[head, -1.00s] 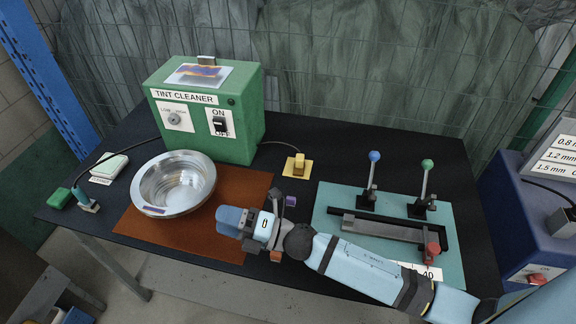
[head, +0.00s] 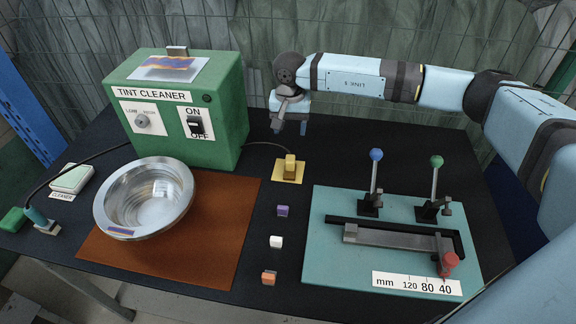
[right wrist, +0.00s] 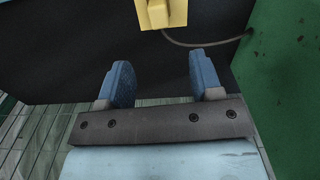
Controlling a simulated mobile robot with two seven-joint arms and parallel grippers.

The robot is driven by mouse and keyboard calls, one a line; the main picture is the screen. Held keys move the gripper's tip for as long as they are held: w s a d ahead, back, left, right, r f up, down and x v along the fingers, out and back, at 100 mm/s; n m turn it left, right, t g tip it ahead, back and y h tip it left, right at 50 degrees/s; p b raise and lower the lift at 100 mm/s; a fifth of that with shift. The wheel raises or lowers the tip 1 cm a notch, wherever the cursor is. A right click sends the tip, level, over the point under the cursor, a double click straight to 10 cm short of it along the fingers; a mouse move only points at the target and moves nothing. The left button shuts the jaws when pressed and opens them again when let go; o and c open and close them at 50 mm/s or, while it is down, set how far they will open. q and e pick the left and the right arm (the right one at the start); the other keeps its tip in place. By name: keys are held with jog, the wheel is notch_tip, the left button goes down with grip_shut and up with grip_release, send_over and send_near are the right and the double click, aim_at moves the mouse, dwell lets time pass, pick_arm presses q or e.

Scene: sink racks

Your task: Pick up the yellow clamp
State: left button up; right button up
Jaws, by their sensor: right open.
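The yellow clamp (head: 290,164) is a small upright yellow block on a flat yellow plate near the back middle of the black table, with a dark cable at it. It also shows at the top edge of the right wrist view (right wrist: 158,12), partly cut off. My right gripper (head: 289,127) hangs pointing down just behind the clamp and apart from it. Its two blue fingers (right wrist: 160,75) are spread, with nothing between them. My left gripper is not in view.
A green TINT CLEANER box (head: 180,110) stands left of the clamp. A metal bowl (head: 145,198) sits on a brown mat (head: 215,250). Purple (head: 282,210), white (head: 276,242) and orange (head: 268,277) blocks lie in front of the clamp. A teal lever board (head: 330,270) is at right.

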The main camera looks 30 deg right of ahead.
aim_at(290, 159)
notch_tip(290, 159, down, 8)
jog(key=shift+r+p, duration=0.1)
jog(key=shift+p, duration=0.3)
jog(key=shift+s+f+p, duration=0.15)
jog(key=shift+f+p, duration=0.2)
jog(key=shift+f, duration=1.05)
jog(key=shift+s+f+p, duration=0.1)
jog(key=shift+f+p, duration=0.2)
jog(key=shift+f, duration=1.05)
grip_shut()
jog(key=shift+r, duration=0.1)
